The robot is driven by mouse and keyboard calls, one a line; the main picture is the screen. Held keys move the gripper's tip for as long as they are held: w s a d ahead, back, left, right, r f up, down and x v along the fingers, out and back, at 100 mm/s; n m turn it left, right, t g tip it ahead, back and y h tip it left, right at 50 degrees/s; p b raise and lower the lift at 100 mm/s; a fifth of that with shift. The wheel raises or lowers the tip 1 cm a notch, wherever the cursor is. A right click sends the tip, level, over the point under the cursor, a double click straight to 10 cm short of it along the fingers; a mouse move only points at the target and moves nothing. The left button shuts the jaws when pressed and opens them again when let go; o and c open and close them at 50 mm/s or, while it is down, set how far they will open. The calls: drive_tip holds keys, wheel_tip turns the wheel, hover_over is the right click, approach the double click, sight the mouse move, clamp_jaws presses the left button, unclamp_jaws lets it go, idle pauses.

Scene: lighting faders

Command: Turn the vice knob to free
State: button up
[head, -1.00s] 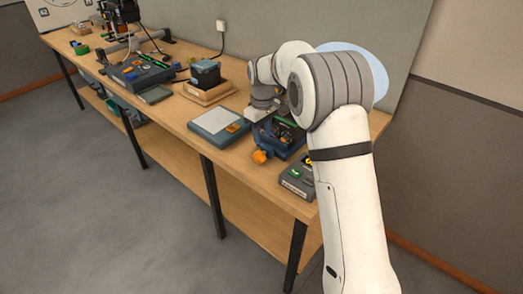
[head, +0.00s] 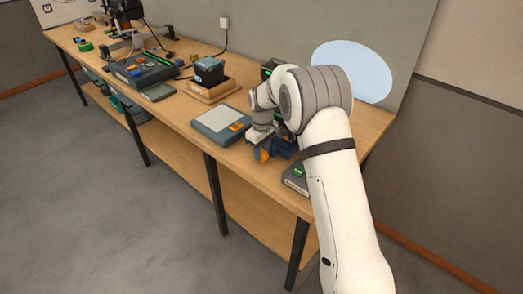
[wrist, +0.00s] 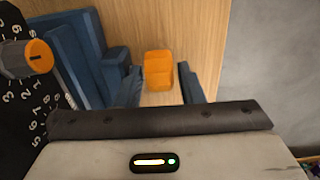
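The blue vice (head: 283,147) stands near the front edge of the bench, partly hidden by my arm. Its orange knob (head: 263,155) sticks out at the front, and in the wrist view the knob (wrist: 158,70) shows as a ribbed orange block beside the blue vice body (wrist: 80,55). My gripper (head: 262,148) is at the vice's front, close to the knob. In the wrist view my gripper (wrist: 161,88) is open, one finger on each side of the line to the knob. The knob lies just beyond the fingertips. I cannot tell whether they touch it.
An orange pointer knob (wrist: 25,58) sits by a black dial with white numbers, left of the vice. A grey box (head: 296,178) stands right of the vice, and a flat panel with a pale top (head: 215,122) to its left. The bench edge (wrist: 215,45) is close by.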

drive_tip(key=shift+c, duration=0.2)
drive_tip(key=c, duration=0.7)
drive_tip(key=shift+o, duration=0.2)
